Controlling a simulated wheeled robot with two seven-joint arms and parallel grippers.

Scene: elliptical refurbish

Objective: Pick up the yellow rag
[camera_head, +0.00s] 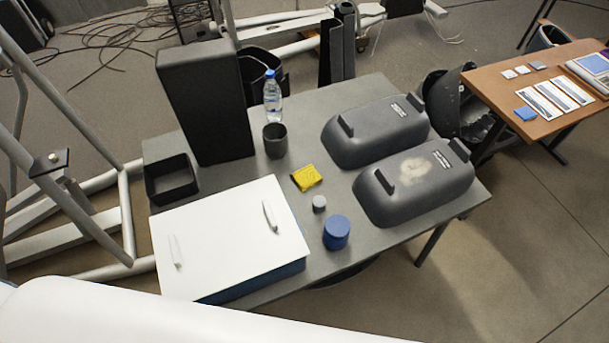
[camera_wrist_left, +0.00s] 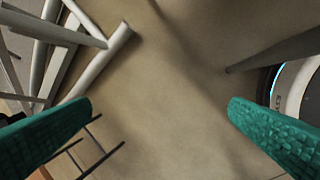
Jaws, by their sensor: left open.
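The yellow rag (camera_head: 306,178) lies flat on the grey table (camera_head: 345,218), near the middle, in the head view. It is small, with dark marks along one edge. My left gripper (camera_wrist_left: 160,125) shows in the left wrist view with its two green textured fingers wide apart and nothing between them. It faces the bare floor, away from the rag, and the rag is not in that view. My right gripper is in neither view.
Around the rag stand a dark cup (camera_head: 275,141), a bottle (camera_head: 272,96), a small grey cylinder (camera_head: 319,203), a blue jar (camera_head: 336,232), two dark elliptical shells (camera_head: 375,132) (camera_head: 415,188), a white-topped box (camera_head: 225,238), a tall dark box (camera_head: 205,105) and an open black box (camera_head: 171,180).

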